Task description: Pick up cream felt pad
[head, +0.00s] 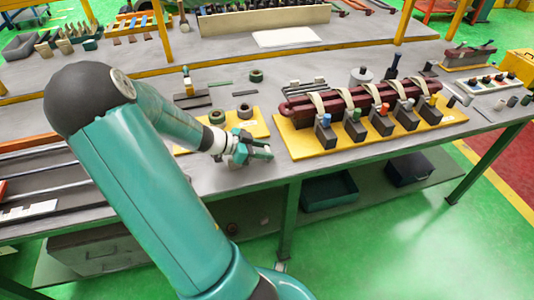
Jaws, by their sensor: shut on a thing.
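My gripper is left of the yellow base plate (290,143) that carries the dark red coil.
The dark red coil (350,101), with cream straps and several dark blocks, stands right of my gripper. Dark rings (245,111) are behind it. A white sheet (285,37) lies on the back bench. Teal and dark bins (330,190) sit on the lower shelf.

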